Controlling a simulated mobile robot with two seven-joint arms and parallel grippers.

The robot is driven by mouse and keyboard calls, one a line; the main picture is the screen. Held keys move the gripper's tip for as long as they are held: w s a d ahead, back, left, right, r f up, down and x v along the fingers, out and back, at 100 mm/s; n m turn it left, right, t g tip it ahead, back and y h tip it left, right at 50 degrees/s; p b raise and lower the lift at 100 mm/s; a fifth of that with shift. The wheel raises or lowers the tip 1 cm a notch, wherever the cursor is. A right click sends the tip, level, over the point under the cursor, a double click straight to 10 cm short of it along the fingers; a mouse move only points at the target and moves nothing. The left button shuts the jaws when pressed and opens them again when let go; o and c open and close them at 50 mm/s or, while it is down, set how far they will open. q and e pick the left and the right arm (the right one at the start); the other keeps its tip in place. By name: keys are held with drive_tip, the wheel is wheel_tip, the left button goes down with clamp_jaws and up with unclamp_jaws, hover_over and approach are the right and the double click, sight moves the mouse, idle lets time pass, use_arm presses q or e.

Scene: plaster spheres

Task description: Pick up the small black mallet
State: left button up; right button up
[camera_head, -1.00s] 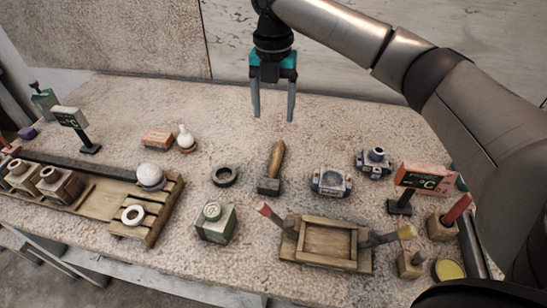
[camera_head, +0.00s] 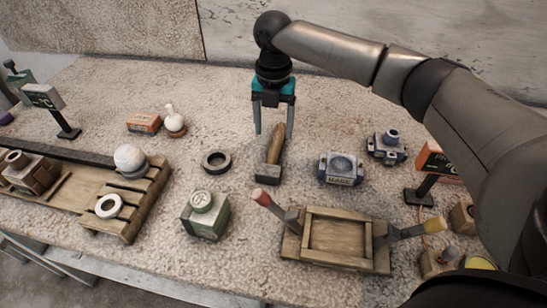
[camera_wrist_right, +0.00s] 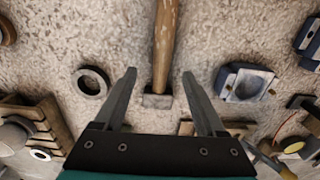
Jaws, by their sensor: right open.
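The small black mallet (camera_head: 269,172) lies on the stone-topped table, its dark head toward the front and its wooden handle (camera_head: 275,145) pointing away. My right gripper (camera_head: 273,136) is open and empty, with its fingers above the mallet's handle in the head view. In the right wrist view, the mallet's head (camera_wrist_right: 157,101) shows between the two open fingers (camera_wrist_right: 158,74), with the handle running up the picture. The fingers appear apart from the mallet. My left gripper is not in view.
A dark ring (camera_head: 216,161) lies left of the mallet and a blue-grey block (camera_head: 341,169) stands right of it. A green block (camera_head: 206,214) and a wooden tray (camera_head: 310,262) stand in front. A slatted pallet (camera_head: 152,199) with a white sphere (camera_head: 130,158) is at left.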

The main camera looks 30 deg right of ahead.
sight(275, 145)
drive_tip(key=shift+f, duration=0.6)
drive_tip(key=f+b, duration=0.1)
drive_tip(key=f, duration=0.1)
drive_tip(key=f+b, duration=0.1)
drive_tip(key=f, duration=0.1)
drive_tip(key=shift+d+f, duration=0.2)
drive_tip(key=shift+f, duration=0.15)
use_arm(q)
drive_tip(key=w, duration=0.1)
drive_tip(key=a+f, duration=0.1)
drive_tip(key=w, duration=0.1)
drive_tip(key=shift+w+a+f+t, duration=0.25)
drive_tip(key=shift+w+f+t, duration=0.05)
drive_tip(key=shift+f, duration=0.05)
use_arm(e)
clamp_jaws()
